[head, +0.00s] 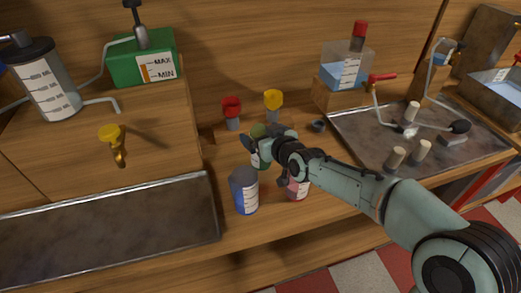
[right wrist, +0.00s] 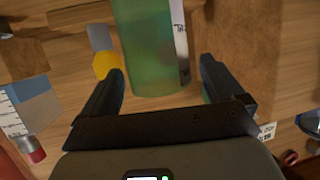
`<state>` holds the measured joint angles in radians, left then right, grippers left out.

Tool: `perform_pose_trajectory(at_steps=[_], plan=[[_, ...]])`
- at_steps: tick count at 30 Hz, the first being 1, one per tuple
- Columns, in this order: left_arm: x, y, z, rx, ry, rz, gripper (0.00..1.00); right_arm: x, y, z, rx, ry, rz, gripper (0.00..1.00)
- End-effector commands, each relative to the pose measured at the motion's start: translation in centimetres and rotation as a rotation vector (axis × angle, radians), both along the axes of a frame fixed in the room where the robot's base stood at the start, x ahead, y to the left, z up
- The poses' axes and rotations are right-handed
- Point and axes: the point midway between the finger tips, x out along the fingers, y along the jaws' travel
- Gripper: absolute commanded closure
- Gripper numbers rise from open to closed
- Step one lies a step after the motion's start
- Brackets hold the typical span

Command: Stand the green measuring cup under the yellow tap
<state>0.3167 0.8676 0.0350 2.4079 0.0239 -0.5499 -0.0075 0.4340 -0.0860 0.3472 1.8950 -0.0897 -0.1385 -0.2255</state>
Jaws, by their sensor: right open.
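The green measuring cup (head: 262,158) stands on the wooden counter, mostly hidden behind my right gripper (head: 258,145) in the head view. In the right wrist view the translucent green cup (right wrist: 150,50), with a white scale strip, lies between the two spread fingers of my right gripper (right wrist: 160,75). Gaps show on both sides, so the fingers do not appear to press on it. The yellow tap (head: 110,133) sticks out of the front of the wooden block at left, above a metal tray. My left gripper is not in view.
A blue cup (head: 245,190) and a pink cup (head: 298,188) stand in front of the green one. Red (head: 231,105) and yellow (head: 273,98) knobs stand behind. The left metal tray (head: 110,235) is clear. Several pale pegs stand on the right tray (head: 365,130).

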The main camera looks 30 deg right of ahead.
Motion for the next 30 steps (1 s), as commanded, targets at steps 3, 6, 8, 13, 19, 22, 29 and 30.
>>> perform_pose_trajectory(at_steps=[3,6,8,13,19,22,29,30], plan=[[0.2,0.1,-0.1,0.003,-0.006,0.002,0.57,0.7,-0.1,-0.2,0.001,0.000,-0.001,0.05],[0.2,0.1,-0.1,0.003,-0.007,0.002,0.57,0.7,-0.1,-0.2,0.001,-0.001,0.000,0.05],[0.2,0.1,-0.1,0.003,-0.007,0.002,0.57,0.7,0.0,-0.2,0.001,-0.001,0.000,0.05],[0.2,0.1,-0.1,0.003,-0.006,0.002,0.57,0.7,0.0,-0.2,0.000,-0.001,0.000,0.41],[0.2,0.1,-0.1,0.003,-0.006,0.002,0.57,0.7,-0.1,-0.1,0.000,-0.002,0.000,0.85],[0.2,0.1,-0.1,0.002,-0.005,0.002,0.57,0.7,-0.1,-0.1,0.000,-0.002,0.000,0.85],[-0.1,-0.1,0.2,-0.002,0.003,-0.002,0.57,0.7,-0.2,0.9,-0.002,-0.003,-0.002,0.85],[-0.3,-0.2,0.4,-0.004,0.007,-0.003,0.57,0.7,-0.2,1.4,-0.001,-0.004,-0.003,0.85]])
